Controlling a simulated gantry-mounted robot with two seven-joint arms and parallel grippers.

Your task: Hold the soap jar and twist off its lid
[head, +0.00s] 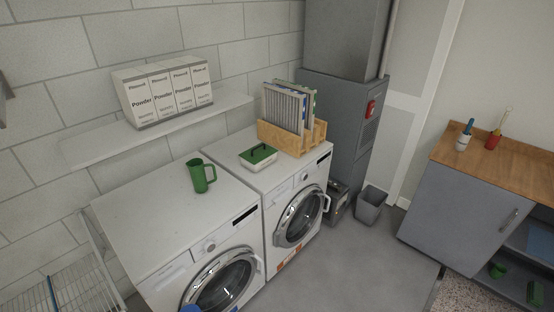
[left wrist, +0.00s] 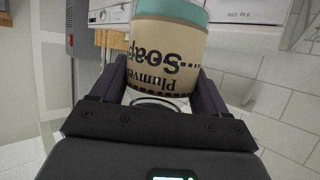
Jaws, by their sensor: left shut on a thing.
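The soap jar (left wrist: 165,50) shows large in the left wrist view. It has a cream body with dark lettering reading "Soap", upside down in the picture, and a teal band along the picture's top edge. My left gripper (left wrist: 163,80) is shut on the jar, with one dark purple finger on each side of its body. The jar's far side is hidden, and I cannot tell whether the teal band is its lid. Neither the jar nor the left gripper is clear in the head view. My right gripper is in neither view.
Two white washers (head: 135,215) stand by the wall with a green mug (head: 201,176), a green-handled brush box (head: 258,157) and a wooden crate of filters (head: 277,137) on top. A shelf (head: 130,130) holds powder boxes (head: 163,92). A wooden counter (head: 519,160) stands right.

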